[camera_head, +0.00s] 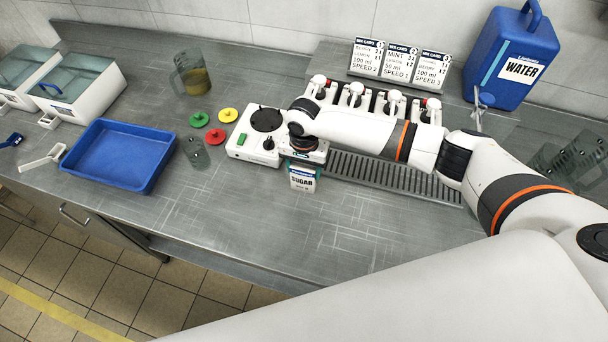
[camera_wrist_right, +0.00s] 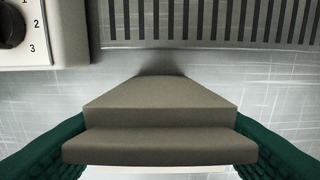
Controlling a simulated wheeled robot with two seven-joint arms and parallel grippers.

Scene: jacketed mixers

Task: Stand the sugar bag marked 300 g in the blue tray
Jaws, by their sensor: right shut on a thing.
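A small white bag labelled SUGAR (camera_head: 302,181) is in the head view, upright just in front of the white mixer base; its weight mark is too small to read. My right gripper (camera_head: 303,164) is shut on its upper part from above. In the right wrist view the grey-brown top of the bag (camera_wrist_right: 160,118) sits between the dark green finger pads. I cannot tell whether the bag touches the table. The blue tray (camera_head: 113,158) is empty, to the left on the table. My left gripper is not in view.
A white scoop (camera_head: 43,158) lies left of the tray. A jug (camera_head: 191,74), white bins (camera_head: 80,92), a drain grate (camera_head: 390,177) and a blue water can (camera_head: 511,58) stand around.

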